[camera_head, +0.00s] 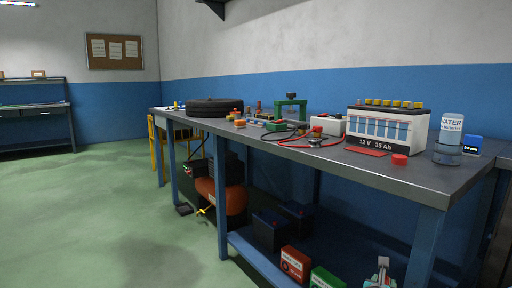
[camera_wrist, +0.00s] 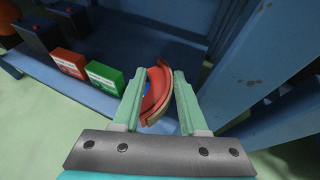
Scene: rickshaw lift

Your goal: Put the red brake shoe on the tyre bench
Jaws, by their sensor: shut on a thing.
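My gripper (camera_wrist: 156,100) is shut on the red brake shoe (camera_wrist: 156,88), a curved red piece with a tan lining along its outer edge, seen in the wrist view. The shoe stands between the two pale green fingers, near the lower shelf and a blue bench leg. In the head view part of what looks like my gripper (camera_head: 380,272) shows at the bottom, lower than the bench top; the shoe cannot be made out there. A long grey-topped bench (camera_head: 440,178) runs along the wall, with a black tyre (camera_head: 214,107) lying at its far end.
On the bench top are a battery (camera_head: 385,130), a water bottle (camera_head: 450,135), a red cap (camera_head: 399,160) and cables. The lower shelf (camera_head: 250,255) holds a red box (camera_head: 295,263), a green box (camera_head: 327,278) and dark batteries. Open green floor lies left.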

